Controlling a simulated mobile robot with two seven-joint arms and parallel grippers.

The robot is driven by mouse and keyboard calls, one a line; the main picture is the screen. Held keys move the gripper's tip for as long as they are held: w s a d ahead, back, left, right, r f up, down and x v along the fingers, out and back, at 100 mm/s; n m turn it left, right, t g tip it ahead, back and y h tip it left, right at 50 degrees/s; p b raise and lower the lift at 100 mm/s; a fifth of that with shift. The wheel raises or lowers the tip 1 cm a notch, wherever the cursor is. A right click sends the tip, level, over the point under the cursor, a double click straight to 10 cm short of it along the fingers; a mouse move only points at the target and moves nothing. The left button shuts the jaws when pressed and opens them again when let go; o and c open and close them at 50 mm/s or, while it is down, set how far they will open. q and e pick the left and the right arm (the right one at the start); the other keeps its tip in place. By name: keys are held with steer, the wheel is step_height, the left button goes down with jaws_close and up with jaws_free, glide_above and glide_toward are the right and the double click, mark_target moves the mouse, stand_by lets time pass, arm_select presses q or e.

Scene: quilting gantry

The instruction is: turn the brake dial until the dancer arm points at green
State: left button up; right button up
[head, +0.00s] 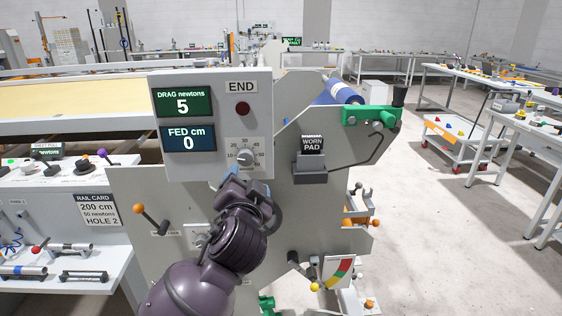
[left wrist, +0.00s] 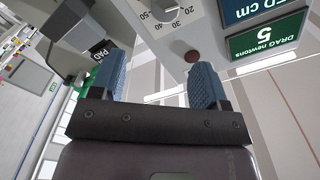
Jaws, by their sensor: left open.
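The brake dial (head: 244,157) is a grey knob on a white numbered scale, on the grey panel below the two displays. It also shows upside down at the top of the left wrist view (left wrist: 168,10). The dancer arm (head: 302,271) is a short dark lever with a yellow ball end. The ball sits beside the lower left of a white card (head: 337,271) with a red, yellow and green band. My left gripper (head: 237,179) is open and empty, just below the dial and apart from it. Its blue fingers (left wrist: 160,80) are spread. My right gripper is out of view.
The green display (head: 182,103) reads drag 5 newtons; the blue one (head: 188,138) reads fed 0 cm. An orange-knobbed lever (head: 150,218) stands left of my arm. A worn pad block (head: 311,160) and green bracket (head: 370,116) lie right.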

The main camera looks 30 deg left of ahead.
mark_target(245, 160)
arm_select(q)
steer(key=shift+g+y, duration=0.3)
steer(key=x, duration=1.1)
steer(key=shift+s+a+f, duration=0.25)
steer(key=shift+a, duration=0.15)
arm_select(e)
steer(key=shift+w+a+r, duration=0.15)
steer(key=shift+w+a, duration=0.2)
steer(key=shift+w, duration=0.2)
